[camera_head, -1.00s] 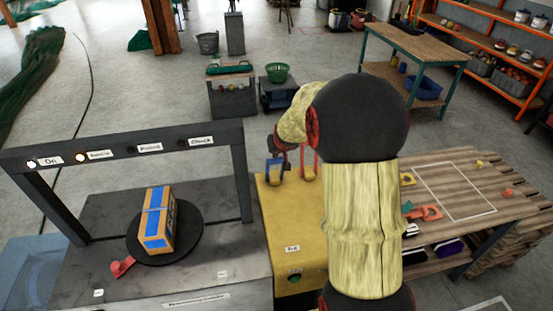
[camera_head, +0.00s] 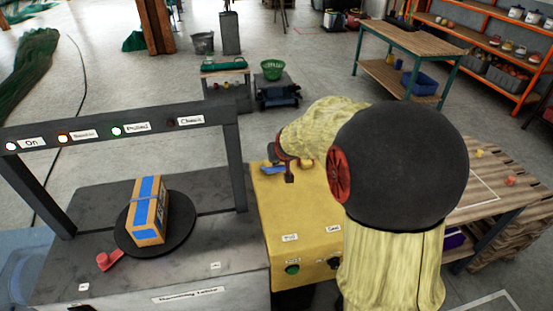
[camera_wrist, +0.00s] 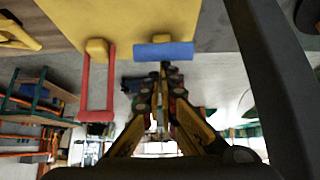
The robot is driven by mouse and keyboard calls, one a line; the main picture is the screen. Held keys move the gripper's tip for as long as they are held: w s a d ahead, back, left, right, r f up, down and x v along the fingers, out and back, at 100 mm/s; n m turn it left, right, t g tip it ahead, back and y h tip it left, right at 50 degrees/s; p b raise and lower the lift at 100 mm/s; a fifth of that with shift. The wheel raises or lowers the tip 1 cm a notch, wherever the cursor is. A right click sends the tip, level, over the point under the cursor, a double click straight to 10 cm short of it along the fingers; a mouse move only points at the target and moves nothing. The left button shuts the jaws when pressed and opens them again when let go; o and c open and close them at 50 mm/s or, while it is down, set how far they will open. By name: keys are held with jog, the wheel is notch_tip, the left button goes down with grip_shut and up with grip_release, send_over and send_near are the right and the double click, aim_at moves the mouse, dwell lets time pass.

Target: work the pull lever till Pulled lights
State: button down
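The blue lever (camera_head: 273,169) is on the yellow console (camera_head: 262,215). In the wrist view the blue lever (camera_wrist: 165,51) shows as a short crosswise bar, swung flat. My gripper (camera_head: 290,170) is at the lever. In the wrist view its fingers (camera_wrist: 166,78) come nearly together, tips at the bar's lower edge; contact is not clear. No grip around the bar shows. The Pulled light (camera_head: 117,130) glows green on the dark frame. The On light (camera_head: 11,146) is white, the light beside it (camera_head: 63,138) orange, and the Check light (camera_head: 171,121) dark.
A red lever (camera_wrist: 97,90) hangs left of the blue one in the wrist view. A taped box (camera_head: 148,212) stands on a dark round plate (camera_head: 178,238). A dark post (camera_wrist: 275,80) crosses the wrist view's right side. My arm hides much of the console's right.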

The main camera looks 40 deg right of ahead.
jog(key=shift+s+a+f+g, duration=0.2)
jog(key=shift+s+f, duration=0.1)
jog(key=shift+f, duration=0.2)
jog(key=shift+s+a+f+g, duration=0.15)
jog(key=shift+s+f, duration=0.1)
jog(key=shift+f, duration=0.25)
jog(key=w+d+r+p, duration=0.2)
jog(key=w+r, duration=0.1)
jog(key=r, duration=0.2)
jog(key=s+a+r+p, duration=0.1)
jog(key=s+a+r, duration=0.2)
jog(key=s, duration=0.5)
jog(key=shift+a+r+p, duration=0.35)
jog(key=shift+a+p, duration=0.05)
jog(key=shift+a, duration=0.25)
jog(key=shift+d, duration=0.15)
